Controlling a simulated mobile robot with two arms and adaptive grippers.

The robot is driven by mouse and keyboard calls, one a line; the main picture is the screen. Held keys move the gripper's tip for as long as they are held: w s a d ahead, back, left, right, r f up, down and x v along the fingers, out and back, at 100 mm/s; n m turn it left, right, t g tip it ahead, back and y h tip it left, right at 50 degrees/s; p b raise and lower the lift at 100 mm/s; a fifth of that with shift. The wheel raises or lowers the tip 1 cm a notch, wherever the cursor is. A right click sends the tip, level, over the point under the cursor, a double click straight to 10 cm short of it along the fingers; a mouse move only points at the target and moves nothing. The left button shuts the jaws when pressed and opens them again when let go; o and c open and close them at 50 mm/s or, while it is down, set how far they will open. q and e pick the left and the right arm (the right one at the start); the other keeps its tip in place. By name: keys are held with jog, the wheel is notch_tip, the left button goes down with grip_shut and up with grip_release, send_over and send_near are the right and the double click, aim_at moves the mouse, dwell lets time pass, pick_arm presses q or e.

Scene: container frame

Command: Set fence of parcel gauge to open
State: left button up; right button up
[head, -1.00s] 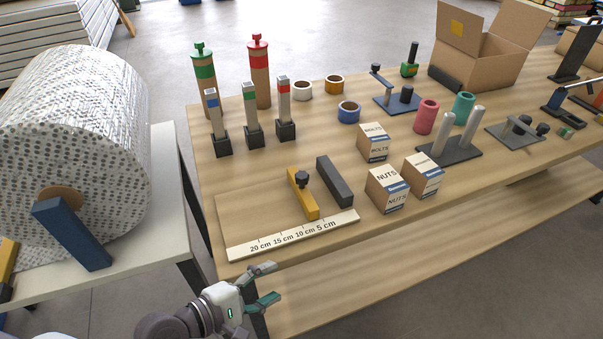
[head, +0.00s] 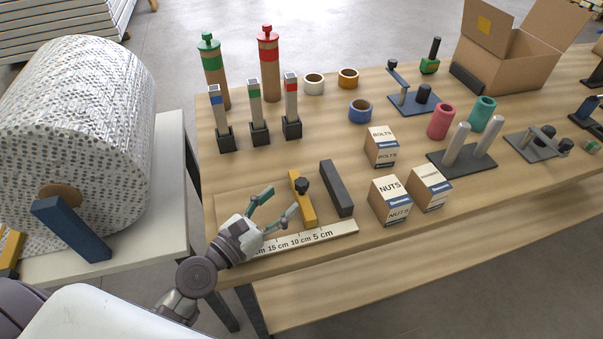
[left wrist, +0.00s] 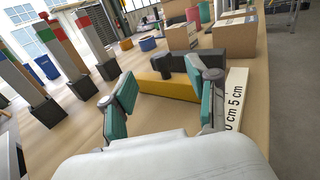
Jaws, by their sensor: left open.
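The parcel gauge lies at the table's front left, with a pale scale strip (head: 318,235) marked in cm. Its yellow fence (head: 307,210) with a black knob (head: 302,186) stands left of a dark grey bar (head: 336,188), with a gap between them. My left gripper (head: 284,199) is open and empty, just left of the fence, its fingers pointing toward it. In the left wrist view the yellow fence (left wrist: 168,90) shows across the gap between the open fingers (left wrist: 160,82). I cannot tell whether a finger touches it. My right gripper is out of view.
Boxes of nuts (head: 390,201) and bolts (head: 381,147) stand right of the gauge. Several upright posts (head: 254,110) stand behind it at left. A large patterned roll (head: 75,140) is on the side table at left. Bare tabletop lies behind the gauge.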

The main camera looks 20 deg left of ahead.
aim_at(297, 187)
pick_arm(q)
jog(key=p+x, duration=0.1)
jog(key=x, duration=0.6)
jog(key=shift+w+d, duration=0.1)
jog(key=shift+w, duration=0.25)
grip_shut()
